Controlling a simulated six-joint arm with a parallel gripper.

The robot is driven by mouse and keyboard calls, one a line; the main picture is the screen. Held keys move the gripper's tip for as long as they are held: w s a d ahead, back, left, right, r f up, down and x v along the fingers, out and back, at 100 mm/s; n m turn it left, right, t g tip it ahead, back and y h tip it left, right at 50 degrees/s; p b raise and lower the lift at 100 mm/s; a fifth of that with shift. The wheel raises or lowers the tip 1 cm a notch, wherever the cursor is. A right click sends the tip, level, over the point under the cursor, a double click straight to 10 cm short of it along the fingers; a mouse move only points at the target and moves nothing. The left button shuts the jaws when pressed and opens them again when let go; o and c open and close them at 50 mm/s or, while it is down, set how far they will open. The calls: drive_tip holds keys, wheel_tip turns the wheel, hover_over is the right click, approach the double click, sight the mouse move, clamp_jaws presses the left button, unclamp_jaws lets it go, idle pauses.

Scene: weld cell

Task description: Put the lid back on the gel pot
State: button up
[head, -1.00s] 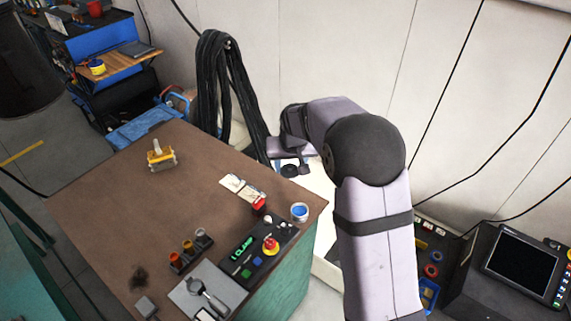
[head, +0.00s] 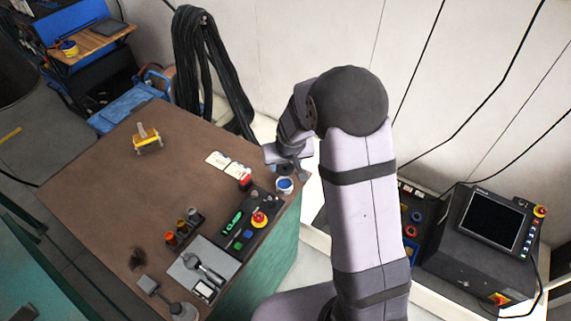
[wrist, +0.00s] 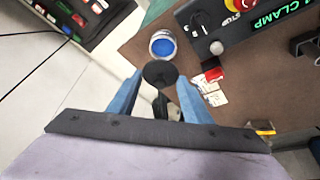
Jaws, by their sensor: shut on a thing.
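The gel pot (wrist: 163,46) stands open at the table's corner, a small whitish round pot with blue gel showing inside. It also shows in the head view (head: 285,186). My gripper (wrist: 160,84) is shut on the lid (wrist: 160,73), a dark round disc, held between the two blue fingers. In the wrist view the lid appears just below the pot and slightly overlaps its rim in the picture. In the head view my gripper (head: 289,163) is right behind the pot, close to it. The exact height of the lid above the pot is hard to tell.
A control box (head: 242,225) with a red knob stands beside the pot. A red block (head: 245,181) and white cards (head: 218,160) lie near it. A rack of small bottles (head: 184,230) and a grey plate (head: 202,268) are further front. The table's middle is clear.

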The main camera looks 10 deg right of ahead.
drive_tip(key=shift+f, duration=0.15)
drive_tip(key=shift+f+b, duration=2.7)
drive_tip(key=shift+f, duration=0.35)
drive_tip(key=shift+f+b, duration=0.15)
drive_tip(key=shift+b, duration=0.15)
idle(0.5)
drive_tip(key=o, duration=1.6)
drive_tip(key=shift+r, duration=0.2)
drive_tip(key=shift+r+p, duration=2.9)
drive_tip(key=shift+r, duration=0.4)
